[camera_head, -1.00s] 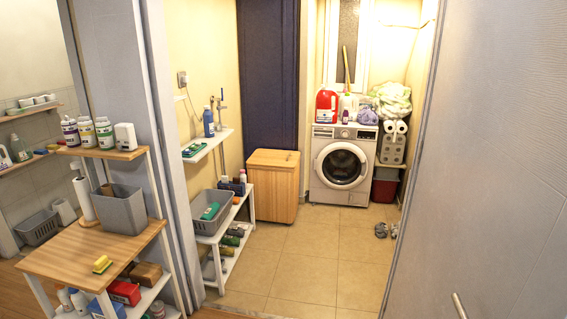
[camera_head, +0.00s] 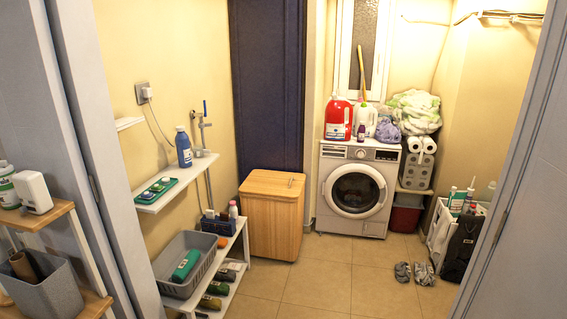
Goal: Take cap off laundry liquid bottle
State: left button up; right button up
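A large red bottle (camera_head: 338,117) with a pale label stands on top of the washing machine (camera_head: 355,191), at its left. A white bottle (camera_head: 367,119) stands beside it to the right, with a small dark purple bottle (camera_head: 361,133) in front. A blue bottle (camera_head: 183,147) with a dark blue cap stands on the white wall shelf (camera_head: 190,178) at left. Which of these is the laundry liquid bottle I cannot tell, as the labels are too small to read. Neither of my grippers shows in the view.
Door frames bound the opening left and right. A wooden hamper (camera_head: 271,217), a low white rack with a grey basket (camera_head: 163,266), a white crate (camera_head: 441,228) and slippers (camera_head: 413,273) surround clear tiled floor (camera_head: 320,283). A shelf with a grey bin (camera_head: 46,293) stands at near left.

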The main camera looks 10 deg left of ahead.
aim_at(182, 141)
jog(key=i, duration=1.65)
